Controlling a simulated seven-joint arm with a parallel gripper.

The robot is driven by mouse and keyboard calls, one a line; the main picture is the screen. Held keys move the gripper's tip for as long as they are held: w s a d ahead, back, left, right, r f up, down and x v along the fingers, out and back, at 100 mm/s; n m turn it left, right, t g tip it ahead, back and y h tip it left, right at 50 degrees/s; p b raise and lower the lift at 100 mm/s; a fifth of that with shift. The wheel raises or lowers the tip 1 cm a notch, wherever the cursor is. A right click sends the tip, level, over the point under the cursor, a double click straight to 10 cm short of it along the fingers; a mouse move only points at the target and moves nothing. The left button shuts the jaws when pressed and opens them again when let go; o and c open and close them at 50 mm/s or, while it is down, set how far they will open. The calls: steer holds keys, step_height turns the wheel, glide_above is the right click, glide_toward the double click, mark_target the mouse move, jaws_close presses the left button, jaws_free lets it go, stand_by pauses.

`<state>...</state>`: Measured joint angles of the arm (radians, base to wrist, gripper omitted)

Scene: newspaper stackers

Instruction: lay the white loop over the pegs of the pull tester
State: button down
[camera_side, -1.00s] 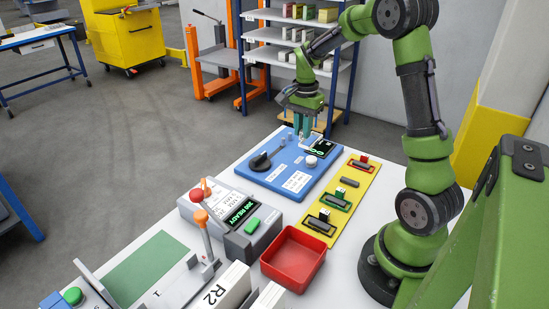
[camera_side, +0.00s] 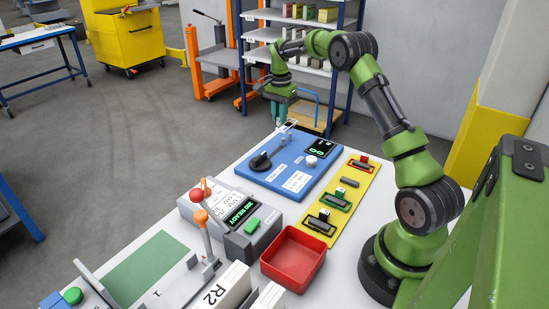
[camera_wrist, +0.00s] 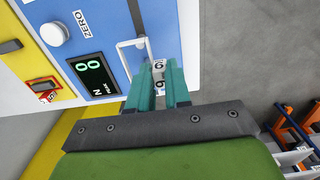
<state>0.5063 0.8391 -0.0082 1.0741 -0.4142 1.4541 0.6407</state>
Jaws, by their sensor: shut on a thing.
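The white loop (camera_wrist: 122,56), a thin rectangular outline, reaches out from my gripper (camera_wrist: 158,72) over the edge of the blue pull tester (camera_wrist: 185,20). My gripper's teal fingers are shut on the loop's end, where a white tag (camera_wrist: 159,64) with dark marks shows between them. In the side view my gripper (camera_side: 280,107) is at the pull tester's far edge, with the loop (camera_side: 288,126) just below it.
A yellow strip (camera_side: 344,197) with dark pieces lies right of the tester. A red tray (camera_side: 293,258) and a grey box with a READY screen (camera_side: 239,212) stand nearer. Shelves (camera_side: 262,35) stand beyond the table; the floor lies past its far edge.

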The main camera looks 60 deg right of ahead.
steer(key=shift+f, duration=1.25)
steer(key=shift+f, duration=0.6)
steer(key=c, duration=1.1)
jaws_free()
